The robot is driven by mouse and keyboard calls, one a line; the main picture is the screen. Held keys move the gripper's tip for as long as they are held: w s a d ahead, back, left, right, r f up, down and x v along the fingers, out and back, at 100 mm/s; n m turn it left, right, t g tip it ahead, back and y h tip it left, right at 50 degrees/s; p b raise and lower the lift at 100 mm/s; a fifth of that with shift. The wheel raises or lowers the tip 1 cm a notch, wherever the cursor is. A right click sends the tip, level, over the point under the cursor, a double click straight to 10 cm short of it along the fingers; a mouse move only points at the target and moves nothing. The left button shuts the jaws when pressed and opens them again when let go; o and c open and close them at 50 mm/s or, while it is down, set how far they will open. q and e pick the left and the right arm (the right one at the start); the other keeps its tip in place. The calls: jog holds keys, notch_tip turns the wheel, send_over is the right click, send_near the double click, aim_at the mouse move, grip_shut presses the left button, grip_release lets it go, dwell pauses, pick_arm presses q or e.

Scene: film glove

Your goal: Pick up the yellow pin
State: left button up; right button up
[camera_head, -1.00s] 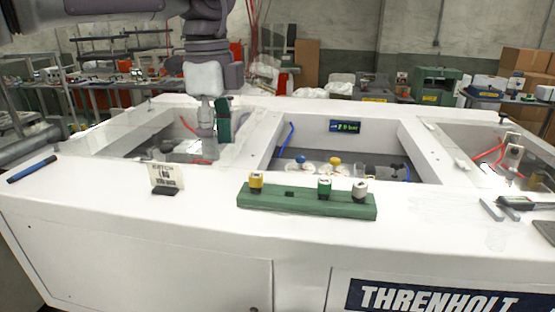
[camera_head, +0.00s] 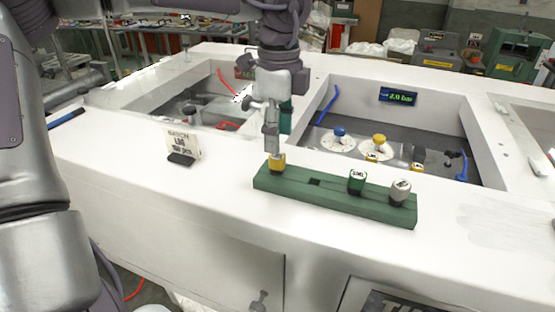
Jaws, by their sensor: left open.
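The yellow pin (camera_head: 277,164) stands upright at the left end of a green block (camera_head: 335,196) on the white bench top. My left gripper (camera_head: 272,151) points down right at the yellow pin, its fingertips at the pin's top. It is open, and I cannot tell whether the fingers touch the pin. The fingers hide part of the pin's top. A green pin (camera_head: 357,184) and a grey pin (camera_head: 400,194) stand further right in the block, with an empty square hole between the yellow and green pins. My right gripper is not in view.
A small printed card on a dark stand (camera_head: 182,150) stands left of the block. Behind is a recessed bay with a blue knob (camera_head: 340,134), a yellow knob (camera_head: 379,141) and a lit display (camera_head: 397,95). The bench top in front of the block is clear.

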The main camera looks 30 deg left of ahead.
aim_at(277, 156)
pick_arm(q)
jog(key=shift+f, duration=0.25)
jog(key=shift+s+f+p, duration=0.1)
jog(key=shift+f+p, duration=0.15)
jog(key=shift+p, duration=0.2)
jog(key=f+p, duration=0.1)
jog(key=f, duration=0.1)
jog(key=f+p, duration=0.1)
jog(key=shift+s+f, duration=0.2)
jog(key=shift+f, duration=0.15)
jog(key=shift+w+a+f, duration=0.1)
jog(key=shift+f, duration=0.35)
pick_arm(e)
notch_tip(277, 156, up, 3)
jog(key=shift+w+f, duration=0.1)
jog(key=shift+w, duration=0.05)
pick_arm(q)
jog(key=shift+c, duration=0.4)
jog(key=shift+c, duration=1.3)
grip_shut()
